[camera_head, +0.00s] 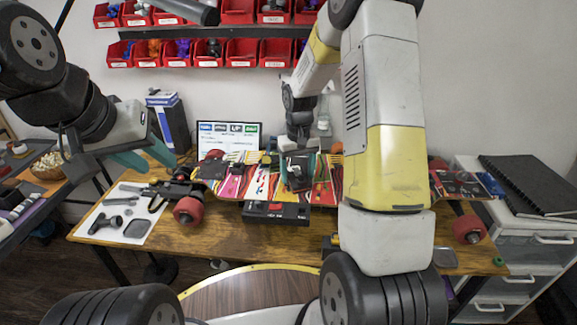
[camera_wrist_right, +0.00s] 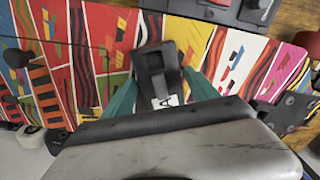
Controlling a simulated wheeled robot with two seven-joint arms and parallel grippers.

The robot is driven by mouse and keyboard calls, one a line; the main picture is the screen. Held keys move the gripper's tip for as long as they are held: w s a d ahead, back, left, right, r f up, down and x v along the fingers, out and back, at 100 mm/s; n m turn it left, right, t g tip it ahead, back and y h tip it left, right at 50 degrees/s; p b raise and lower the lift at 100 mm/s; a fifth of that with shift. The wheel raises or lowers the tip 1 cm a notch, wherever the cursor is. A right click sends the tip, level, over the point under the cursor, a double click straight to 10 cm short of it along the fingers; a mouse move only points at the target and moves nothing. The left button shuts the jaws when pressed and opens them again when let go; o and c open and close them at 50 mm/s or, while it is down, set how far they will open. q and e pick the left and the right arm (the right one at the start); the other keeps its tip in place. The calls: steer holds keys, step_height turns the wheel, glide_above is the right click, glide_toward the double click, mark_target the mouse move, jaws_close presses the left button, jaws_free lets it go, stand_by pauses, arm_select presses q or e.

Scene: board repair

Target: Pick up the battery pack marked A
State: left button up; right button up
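The battery pack marked A (camera_wrist_right: 156,70) is a dark block with a white label bearing a black A. In the right wrist view it lies on the colourful striped skateboard deck (camera_wrist_right: 90,65), between the teal fingers of my right gripper (camera_wrist_right: 160,78). The fingers stand open on both sides of it; whether they touch it is hard to tell. In the head view my right gripper (camera_head: 297,147) is over the middle of the deck, with a dark block (camera_head: 297,172) below it. My left gripper (camera_head: 148,158) is open and empty at the left, above the table.
The deck spans the wooden table (camera_head: 300,245) with red wheels (camera_head: 187,210) at its ends. A white tool sheet (camera_head: 125,215) is at left. A screen (camera_head: 228,138) stands behind the deck, and red bins (camera_head: 240,52) hang on the wall. A drawer unit (camera_head: 525,255) stands at right.

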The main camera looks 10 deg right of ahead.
jaws_close()
steer(key=shift+r, duration=0.15)
